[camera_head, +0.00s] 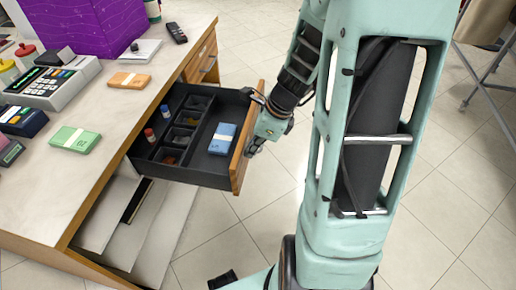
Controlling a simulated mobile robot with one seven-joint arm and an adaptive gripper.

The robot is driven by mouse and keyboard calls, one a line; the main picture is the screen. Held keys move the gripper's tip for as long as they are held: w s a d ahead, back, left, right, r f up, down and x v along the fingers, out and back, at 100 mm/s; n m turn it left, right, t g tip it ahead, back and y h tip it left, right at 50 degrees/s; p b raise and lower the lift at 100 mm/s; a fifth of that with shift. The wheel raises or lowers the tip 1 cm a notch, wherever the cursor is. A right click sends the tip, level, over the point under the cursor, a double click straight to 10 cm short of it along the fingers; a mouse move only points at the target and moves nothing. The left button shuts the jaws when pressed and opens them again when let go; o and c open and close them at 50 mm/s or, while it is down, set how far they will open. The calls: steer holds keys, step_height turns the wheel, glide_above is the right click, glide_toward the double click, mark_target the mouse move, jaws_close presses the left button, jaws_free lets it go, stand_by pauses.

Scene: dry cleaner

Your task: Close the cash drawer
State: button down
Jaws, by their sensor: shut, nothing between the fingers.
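The cash drawer (207,168) is pulled out from the wooden counter, with a black inside and a wooden front panel (240,165). A blue banknote bundle (222,138) lies in its large compartment. Small compartments on its left hold coins and small red and blue items. My gripper (252,124) is at the outer side of the front panel, near its upper middle. Its fingers are shut and hold nothing. Whether they touch the panel cannot be told, as the wrist partly hides them.
The counter top (110,118) carries a cash register (50,82), an orange bundle (129,80), a green bundle (75,139) and a purple box (85,22). Open shelves lie below the drawer. A rack leg (480,82) stands at the right; the tiled floor is mostly clear.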

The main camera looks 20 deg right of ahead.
steer(key=w+a+p, duration=0.7)
steer(key=w+a, duration=0.1)
steer(key=a, duration=0.5)
steer(key=w+a+p, duration=0.7)
steer(key=w+a, duration=0.2)
steer(key=a, duration=0.3)
steer(key=shift+w+a, duration=0.15)
steer(key=shift+a, duration=0.2)
